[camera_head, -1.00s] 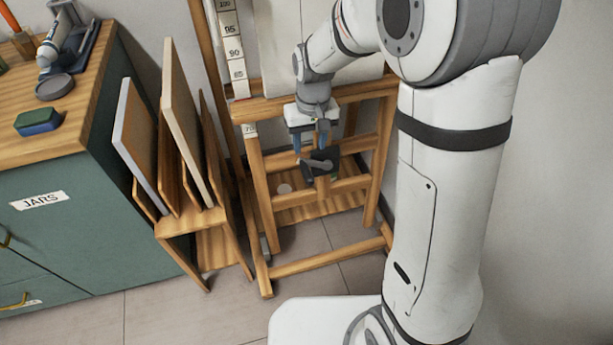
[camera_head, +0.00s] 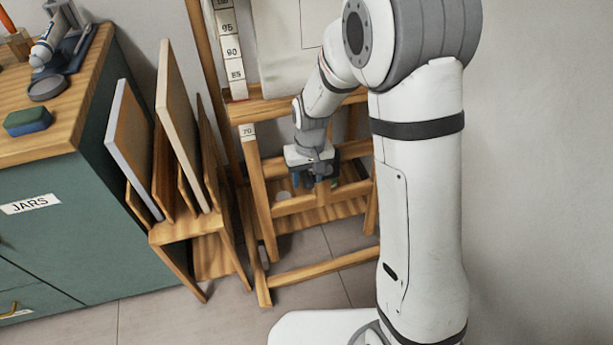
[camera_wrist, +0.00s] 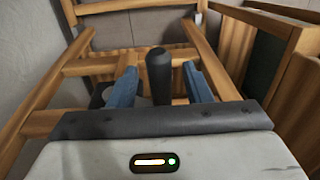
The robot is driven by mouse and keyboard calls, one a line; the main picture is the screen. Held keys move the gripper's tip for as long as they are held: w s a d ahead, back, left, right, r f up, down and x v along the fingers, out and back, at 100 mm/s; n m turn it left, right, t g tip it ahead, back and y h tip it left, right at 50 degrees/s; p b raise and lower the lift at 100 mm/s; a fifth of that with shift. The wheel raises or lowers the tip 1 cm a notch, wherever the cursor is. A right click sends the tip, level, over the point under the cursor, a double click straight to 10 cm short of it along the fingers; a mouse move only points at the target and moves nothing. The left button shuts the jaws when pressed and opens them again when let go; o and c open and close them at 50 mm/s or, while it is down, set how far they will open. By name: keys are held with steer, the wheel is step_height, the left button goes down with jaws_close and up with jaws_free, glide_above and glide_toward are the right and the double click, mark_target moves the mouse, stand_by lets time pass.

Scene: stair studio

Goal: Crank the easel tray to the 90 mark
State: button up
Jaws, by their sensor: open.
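The wooden easel's tray (camera_head: 290,103) crosses just below the 85 label on the paper scale (camera_head: 233,52). The 90 label shows higher up, and a 70 label (camera_head: 247,132) shows below the tray. My gripper (camera_head: 314,180) is low in front of the easel, below the tray. In the wrist view its two blue fingers stand open, one on each side of the black crank handle (camera_wrist: 159,76). Gaps show between the handle and both fingers. In the head view my gripper mostly hides the crank.
A rack of boards (camera_head: 190,227) stands left of the easel, close beside its leg. Further left is a green cabinet (camera_head: 50,235) with a wooden top. The easel's lower rails (camera_head: 318,277) surround the space by my gripper. A bare wall is at right.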

steer(key=shift+c, duration=0.3)
jaws_close()
steer(key=shift+a, duration=0.1)
